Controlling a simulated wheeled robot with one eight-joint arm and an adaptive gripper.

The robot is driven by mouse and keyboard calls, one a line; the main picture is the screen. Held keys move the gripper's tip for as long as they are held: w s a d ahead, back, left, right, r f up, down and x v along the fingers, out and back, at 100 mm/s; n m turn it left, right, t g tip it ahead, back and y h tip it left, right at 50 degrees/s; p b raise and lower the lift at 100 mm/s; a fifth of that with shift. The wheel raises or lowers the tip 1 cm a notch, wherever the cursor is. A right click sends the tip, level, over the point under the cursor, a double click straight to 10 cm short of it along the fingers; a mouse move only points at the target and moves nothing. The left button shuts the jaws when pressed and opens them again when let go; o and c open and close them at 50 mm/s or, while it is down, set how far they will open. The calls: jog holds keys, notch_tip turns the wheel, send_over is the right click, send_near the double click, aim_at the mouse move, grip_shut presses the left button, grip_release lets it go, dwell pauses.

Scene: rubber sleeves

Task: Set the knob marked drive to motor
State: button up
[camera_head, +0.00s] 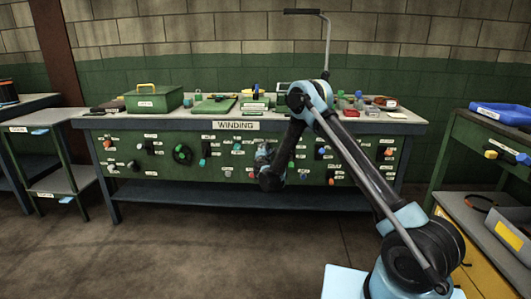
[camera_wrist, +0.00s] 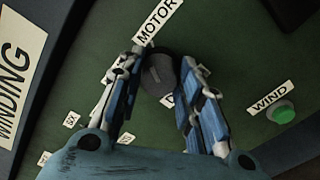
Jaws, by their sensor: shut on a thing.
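In the wrist view, a dark grey round knob (camera_wrist: 158,75) sits on the green panel between the fingers of my gripper (camera_wrist: 162,78). My gripper is shut on this knob, one blue finger on each side. A label reading MOTOR (camera_wrist: 158,20) is just above the knob. Another label below the knob is mostly hidden by the right finger, so I cannot read it. In the head view, my gripper (camera_head: 263,152) is at the front panel of the bench marked WINDING (camera_head: 235,126). The knob is hidden there behind my arm.
A green button (camera_wrist: 281,112) with a WIND label (camera_wrist: 272,97) is right of my gripper in the wrist view. Several other knobs and labels cover the bench front (camera_head: 222,160). A green box (camera_head: 154,98) and small items stand on top. The floor in front is clear.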

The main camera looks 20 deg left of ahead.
jog(key=shift+d+m, duration=0.25)
jog(key=shift+m, duration=0.45)
jog(key=shift+w+f, duration=0.1)
jog(key=o, duration=1.1)
jog(key=shift+c, duration=0.2)
jog(key=shift+a, duration=0.1)
jog(key=v, duration=1.2)
